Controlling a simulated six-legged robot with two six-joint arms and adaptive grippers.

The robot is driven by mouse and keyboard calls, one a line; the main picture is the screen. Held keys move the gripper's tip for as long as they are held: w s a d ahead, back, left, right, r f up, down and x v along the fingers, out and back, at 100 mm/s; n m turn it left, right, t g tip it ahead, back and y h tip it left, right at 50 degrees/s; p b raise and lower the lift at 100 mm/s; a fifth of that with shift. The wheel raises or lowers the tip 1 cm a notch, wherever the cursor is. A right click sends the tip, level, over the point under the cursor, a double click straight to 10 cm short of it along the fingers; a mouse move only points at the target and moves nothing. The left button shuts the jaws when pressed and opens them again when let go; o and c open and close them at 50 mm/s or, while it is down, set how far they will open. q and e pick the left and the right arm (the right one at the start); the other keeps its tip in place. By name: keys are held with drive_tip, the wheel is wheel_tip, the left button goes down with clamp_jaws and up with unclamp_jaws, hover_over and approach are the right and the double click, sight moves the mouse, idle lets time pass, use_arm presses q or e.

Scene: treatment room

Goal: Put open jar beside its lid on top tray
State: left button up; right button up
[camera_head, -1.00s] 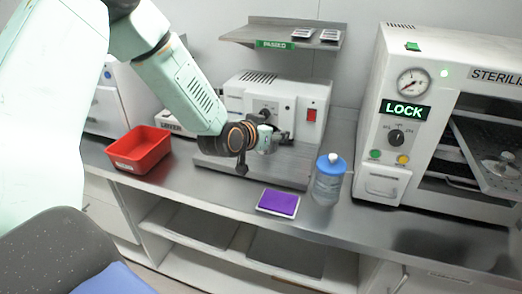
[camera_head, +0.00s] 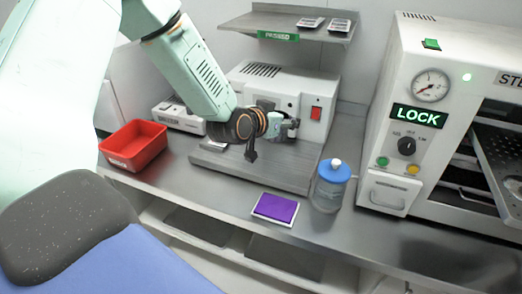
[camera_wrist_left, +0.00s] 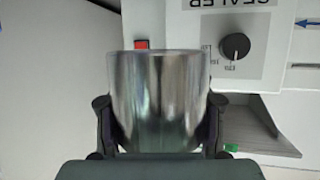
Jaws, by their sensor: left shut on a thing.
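My left gripper (camera_head: 284,126) is shut on a jar (camera_head: 275,126) and holds it in front of the white sealer machine, above the grey work plate. In the left wrist view the jar (camera_wrist_left: 158,100) is a shiny, silvery, see-through cylinder between the two fingers (camera_wrist_left: 158,130). Its far rim shows, but its inside is hidden. A tray (camera_head: 503,165) sticks out of the open steriliser at the right edge of the head view. No loose lid shows now. My right gripper is out of view.
The sealer (camera_head: 275,95) stands behind my gripper under a wall shelf (camera_head: 290,27). A red bin (camera_head: 135,145), a purple pad (camera_head: 276,208) and a blue-topped container (camera_head: 330,187) stand on the counter. The steriliser (camera_head: 402,110) stands at right; the front counter strip is partly clear.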

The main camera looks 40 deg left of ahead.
sight(281, 157)
use_arm(q)
wheel_tip(281, 157, down, 5)
drive_tip(key=shift+b, duration=0.4)
drive_tip(key=shift+s+d+f, duration=0.15)
drive_tip(key=shift+f, duration=0.3)
drive_tip(key=f, duration=0.4)
drive_tip(key=shift+w+a+b, duration=0.2)
drive_tip(key=shift+a+b, duration=0.15)
drive_tip(key=shift+a, duration=0.05)
drive_tip(key=shift+f, duration=0.3)
drive_tip(key=shift+s+d+r, duration=0.1)
drive_tip(key=shift+d+r, duration=0.2)
drive_tip(key=shift+d, duration=0.05)
drive_tip(key=shift+a+f, duration=0.2)
drive_tip(key=shift+f, duration=0.15)
drive_tip(key=o, duration=1.1)
drive_tip(key=shift+a+f, duration=0.1)
drive_tip(key=shift+c, duration=0.2)
drive_tip(key=o, duration=0.5)
drive_tip(key=shift+d+r, duration=0.2)
drive_tip(key=shift+d, duration=0.05)
drive_tip(key=shift+c, duration=0.2)
drive_tip(key=shift+o, duration=0.3)
drive_tip(key=shift+a, duration=0.15)
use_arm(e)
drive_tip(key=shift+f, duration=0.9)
use_arm(q)
drive_tip(key=shift+f, duration=0.1)
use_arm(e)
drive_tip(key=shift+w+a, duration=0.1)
